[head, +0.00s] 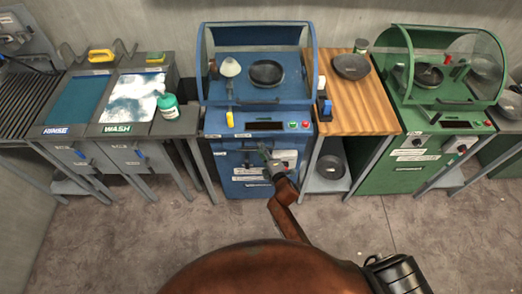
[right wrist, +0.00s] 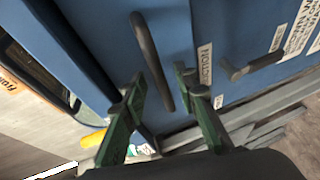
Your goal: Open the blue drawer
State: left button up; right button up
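The blue station (head: 222,160) stands in the middle of the head view, its drawer front below the control panel and flush as far as I can see. My right gripper (head: 264,152) is in front of it and hides part of the front. In the right wrist view, a dark bar handle (right wrist: 148,45) stands out from a blue panel (right wrist: 190,25). The green fingers of my right gripper (right wrist: 157,82) are apart, with the handle's near end between them in the picture. I cannot tell whether they touch it. My left gripper is not in view.
A second dark handle (right wrist: 255,66) is on the labelled blue panel to the right. A wooden-topped table (head: 360,95) stands right of the blue station, then a green station (head: 400,178). A sink unit (head: 100,125) is on the left. The floor (head: 120,240) in front is clear.

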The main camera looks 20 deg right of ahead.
grip_shut()
dwell(0.6)
